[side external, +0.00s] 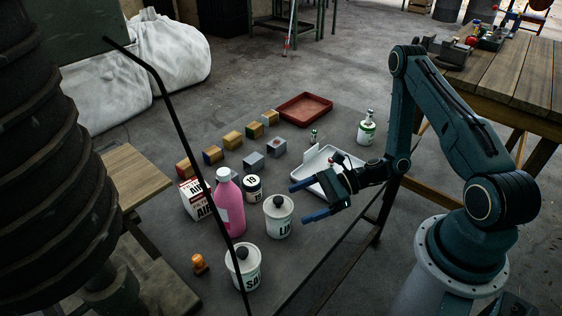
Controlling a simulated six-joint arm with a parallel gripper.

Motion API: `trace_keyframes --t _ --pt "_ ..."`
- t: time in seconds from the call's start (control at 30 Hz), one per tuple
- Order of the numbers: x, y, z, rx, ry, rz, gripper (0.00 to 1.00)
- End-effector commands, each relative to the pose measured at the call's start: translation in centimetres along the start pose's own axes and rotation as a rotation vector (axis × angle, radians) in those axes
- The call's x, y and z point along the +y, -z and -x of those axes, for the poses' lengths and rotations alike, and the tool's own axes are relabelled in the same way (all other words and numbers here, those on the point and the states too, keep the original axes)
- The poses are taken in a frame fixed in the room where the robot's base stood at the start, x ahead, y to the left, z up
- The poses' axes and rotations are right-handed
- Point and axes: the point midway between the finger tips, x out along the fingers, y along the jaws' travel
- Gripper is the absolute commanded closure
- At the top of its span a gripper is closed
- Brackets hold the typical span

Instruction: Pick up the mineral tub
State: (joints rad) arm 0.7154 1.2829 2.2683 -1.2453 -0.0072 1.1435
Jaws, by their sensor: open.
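No label in view reads as mineral, so I cannot tell which container is the mineral tub. A white lidded tub marked "LI" (279,224) stands upright on the dark table. Another white lidded tub marked "SA" (248,277) stands nearer the camera, partly crossed by a thin black rod.
A pink bottle (232,215) and a red-and-white box (193,203) stand left of the tubs. An orange-topped item (199,262) is in front. Several small blocks (232,139), a red tray (327,102), a white tray (311,162) and a green-and-white bottle (367,134) are behind.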

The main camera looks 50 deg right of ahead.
Motion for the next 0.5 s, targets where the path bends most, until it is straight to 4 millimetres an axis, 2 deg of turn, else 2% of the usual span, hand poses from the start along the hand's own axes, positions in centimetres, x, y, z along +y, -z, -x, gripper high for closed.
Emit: trace_keyframes --t 0.2,0.5 --pt "0.1 0.0 -1.9 0.000 -0.002 0.001 0.11" --pt "0.0 0.0 -2.4 -0.001 0.000 0.000 0.11"
